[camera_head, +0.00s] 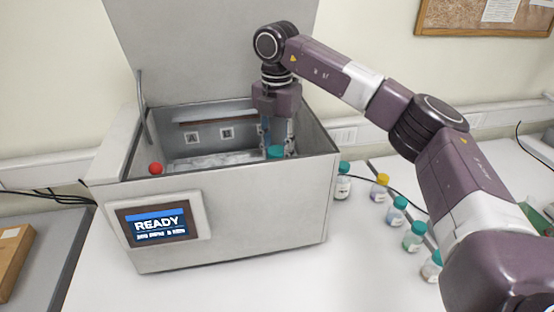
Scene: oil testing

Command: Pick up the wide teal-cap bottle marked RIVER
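My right gripper (277,150) points down into the open grey box-shaped machine. Its fingers are apart, with a teal cap (275,152) at their tips. The front wall hides the body of that bottle, and I cannot tell whether the fingers press on it. Several bottles stand on the table right of the machine: a teal-capped one (343,182) by its side, then two more teal-capped ones (396,211) (414,237), and another (432,266) partly behind my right arm. Their labels are too small to read, so I cannot tell which is marked RIVER. My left gripper is not in view.
The machine (255,215) has a raised lid (205,50) behind my gripper and a screen (158,224) reading READY. A red knob or cap (155,168) shows at its left. A yellow-capped bottle (380,187) stands among the others. The table front (290,285) is clear.

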